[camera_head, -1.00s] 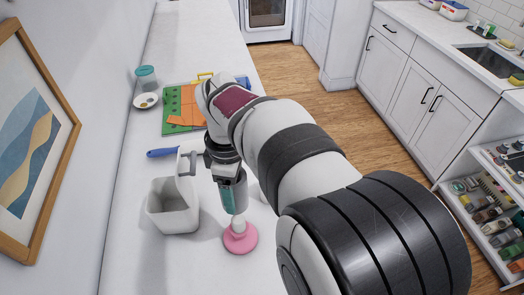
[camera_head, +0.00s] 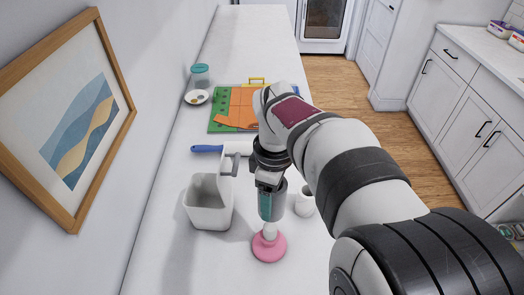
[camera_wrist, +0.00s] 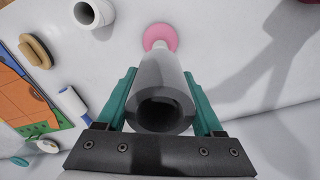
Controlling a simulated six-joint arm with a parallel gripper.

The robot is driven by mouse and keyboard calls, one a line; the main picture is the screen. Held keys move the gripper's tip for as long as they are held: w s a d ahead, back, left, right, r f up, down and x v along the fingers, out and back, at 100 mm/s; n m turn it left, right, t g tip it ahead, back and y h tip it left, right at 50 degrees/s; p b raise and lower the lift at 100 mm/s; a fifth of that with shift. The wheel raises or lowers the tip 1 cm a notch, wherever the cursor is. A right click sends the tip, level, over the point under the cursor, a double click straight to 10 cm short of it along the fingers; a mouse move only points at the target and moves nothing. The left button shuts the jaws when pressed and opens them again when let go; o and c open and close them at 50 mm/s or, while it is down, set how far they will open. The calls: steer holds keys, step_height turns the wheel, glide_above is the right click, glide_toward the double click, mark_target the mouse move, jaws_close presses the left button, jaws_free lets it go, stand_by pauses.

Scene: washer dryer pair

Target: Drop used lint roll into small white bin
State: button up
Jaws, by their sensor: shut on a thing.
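My gripper (camera_head: 268,217) is shut on a grey hollow roll (camera_wrist: 163,108), held between its teal fingers. I take it to be the used lint roll. In the head view the roll (camera_head: 282,201) is partly hidden by a finger. It is directly above a white post on a round pink base (camera_head: 268,248); I cannot tell whether roll and post touch. The pink base also shows beyond the roll in the wrist view (camera_wrist: 160,37). The small white bin (camera_head: 208,217) stands on the counter left of my gripper, its lid upright and open.
A white hollow cylinder (camera_head: 305,204) stands close right of the roll. A blue-handled roller (camera_head: 206,149) lies behind the bin. A green board (camera_head: 220,112) with orange pieces, a small dish (camera_head: 197,97) and a teal-lidded jar (camera_head: 201,74) are farther back. A framed picture (camera_head: 75,120) hangs at left.

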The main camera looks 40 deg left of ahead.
stand_by(0.4)
steer(key=w+a+r+n, duration=0.1)
steer(key=w+a+r, duration=0.15)
steer(key=a, duration=0.25)
steer(key=w+a+r+n, duration=0.1)
steer(key=w+a+r, duration=0.1)
steer(key=a+r, duration=0.25)
steer(key=s+a+f+m, duration=0.1)
steer(key=s+a+m, duration=0.1)
steer(key=s+a, duration=0.55)
step_height(320, 180, down, 11)
steer(key=s, duration=0.1)
steer(key=shift+d, duration=0.3)
steer(key=o, duration=1.6)
steer(key=shift+s, duration=0.1)
steer(key=shift+c, duration=0.2)
step_height(320, 180, up, 8)
steer(key=shift+f, duration=0.2)
